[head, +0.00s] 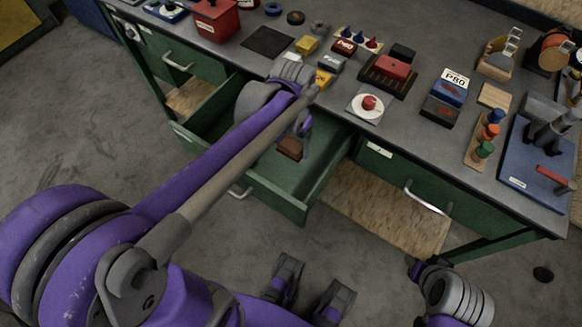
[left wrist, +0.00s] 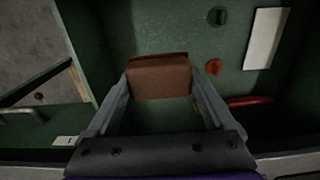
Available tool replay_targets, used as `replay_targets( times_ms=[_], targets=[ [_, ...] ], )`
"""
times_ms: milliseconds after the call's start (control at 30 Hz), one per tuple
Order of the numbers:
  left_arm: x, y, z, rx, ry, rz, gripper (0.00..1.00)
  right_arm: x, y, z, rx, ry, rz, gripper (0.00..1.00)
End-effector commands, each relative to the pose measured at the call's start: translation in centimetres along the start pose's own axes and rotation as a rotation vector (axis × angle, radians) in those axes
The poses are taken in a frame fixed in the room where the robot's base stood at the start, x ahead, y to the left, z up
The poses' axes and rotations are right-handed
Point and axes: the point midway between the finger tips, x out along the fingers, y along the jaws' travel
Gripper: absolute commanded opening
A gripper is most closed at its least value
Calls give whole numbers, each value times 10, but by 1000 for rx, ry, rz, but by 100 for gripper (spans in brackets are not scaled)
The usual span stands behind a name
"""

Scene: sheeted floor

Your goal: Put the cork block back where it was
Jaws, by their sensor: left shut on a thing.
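The cork block (left wrist: 158,80) is a plain brown block between the two fingers of my left gripper (left wrist: 158,100) in the left wrist view. The gripper is shut on it. In the head view my left gripper (head: 300,128) is over the open green drawer (head: 322,172), and part of the brown block (head: 290,148) shows below it. I cannot tell whether the block touches the drawer floor. At the lower right of the head view is my right arm; its fingers do not show clearly.
The bench top (head: 320,117) above the drawer is crowded. A red button on a white plate (head: 366,106), a red block in a dark holder (head: 390,70) and a blue box (head: 452,88) stand there. A red object (left wrist: 250,101) and a white card (left wrist: 266,38) show beside the gripper in the wrist view.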

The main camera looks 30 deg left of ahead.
Motion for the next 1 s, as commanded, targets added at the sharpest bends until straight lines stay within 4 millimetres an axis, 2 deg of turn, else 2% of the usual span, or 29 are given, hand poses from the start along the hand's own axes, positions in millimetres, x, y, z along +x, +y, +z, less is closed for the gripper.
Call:
replay_targets(
  times_ms=[67, 300, 467, 700, 1000],
  targets=[
    [5, 0, 0, 0, 0, 0, 17, 1, 0, 1, 0, 0, 0, 47],
    [44, 0, 0, 0, -1, 0, 17, 11, 0, 5, 0, -4, 0, 47],
    [59, 0, 0, 0, -1, 0, 17, 14, 0, 7, 0, -5, 0, 47],
    [94, 0, 0, 0, -1, 0, 17, 22, 0, 10, 0, -8, 0, 47],
    [96, 0, 0, 0, 0, 0, 17, 21, 0, 10, 0, -8, 0, 47]
  ],
)
